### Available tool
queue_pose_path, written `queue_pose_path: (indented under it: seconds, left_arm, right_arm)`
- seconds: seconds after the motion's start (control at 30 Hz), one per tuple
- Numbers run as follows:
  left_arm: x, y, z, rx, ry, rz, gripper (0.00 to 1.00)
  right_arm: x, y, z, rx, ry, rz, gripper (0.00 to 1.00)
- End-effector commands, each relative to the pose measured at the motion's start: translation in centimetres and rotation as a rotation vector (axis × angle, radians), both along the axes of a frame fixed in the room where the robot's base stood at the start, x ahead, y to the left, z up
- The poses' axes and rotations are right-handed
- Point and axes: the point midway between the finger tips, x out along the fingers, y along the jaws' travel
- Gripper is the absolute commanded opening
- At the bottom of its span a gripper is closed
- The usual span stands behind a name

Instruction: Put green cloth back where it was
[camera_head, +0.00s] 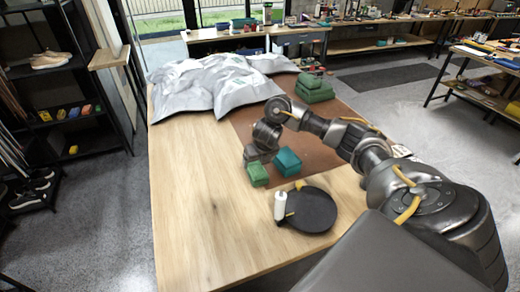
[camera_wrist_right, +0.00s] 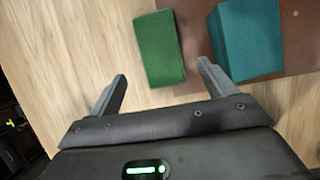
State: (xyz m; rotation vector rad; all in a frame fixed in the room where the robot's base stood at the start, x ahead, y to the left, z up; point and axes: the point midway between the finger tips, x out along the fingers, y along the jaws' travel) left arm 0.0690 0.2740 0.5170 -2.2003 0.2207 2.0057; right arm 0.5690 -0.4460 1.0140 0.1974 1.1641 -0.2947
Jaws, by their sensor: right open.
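A small green cloth (camera_head: 257,175), folded into a block, lies on the table at the brown mat's left edge. It also shows in the right wrist view (camera_wrist_right: 160,45), just ahead of my fingertips, with its near end in line with the gap between them. My right gripper (camera_wrist_right: 162,72) is open and empty at the cloth; whether it touches the cloth cannot be told. A teal block (camera_head: 287,161) lies on the mat right of the cloth and also shows in the right wrist view (camera_wrist_right: 248,40). My left gripper is not in view.
A black round tray (camera_head: 314,212) with a white bottle (camera_head: 280,206) stands in front of the cloth. A stack of green folded cloths (camera_head: 315,88) sits at the mat's far end. Grey-white bags (camera_head: 215,82) cover the table's back. The wooden table (camera_head: 188,185) is clear at left.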

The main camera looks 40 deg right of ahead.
Motion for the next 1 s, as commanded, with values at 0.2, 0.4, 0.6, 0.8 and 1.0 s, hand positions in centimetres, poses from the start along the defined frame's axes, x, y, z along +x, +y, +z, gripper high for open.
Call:
queue_pose_path:
  seconds: [0.2,0.4,0.6,0.8,1.0]
  left_arm:
    - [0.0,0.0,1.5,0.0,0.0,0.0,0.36]
    - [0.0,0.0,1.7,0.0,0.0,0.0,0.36]
    - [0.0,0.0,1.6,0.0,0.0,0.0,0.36]
    - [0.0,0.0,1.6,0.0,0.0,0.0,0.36]
    - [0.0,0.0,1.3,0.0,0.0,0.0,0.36]
  right_arm:
    - [-1.0,0.3,2.8,-0.001,-0.001,0.001,0.83]
    - [-1.4,0.4,3.3,0.0,0.001,-0.001,0.83]
    - [-1.4,0.4,3.2,0.001,0.001,-0.001,0.83]
    - [-1.3,0.4,3.2,0.001,0.001,-0.001,0.83]
    - [-0.9,0.2,3.2,0.012,-0.019,-0.023,0.83]
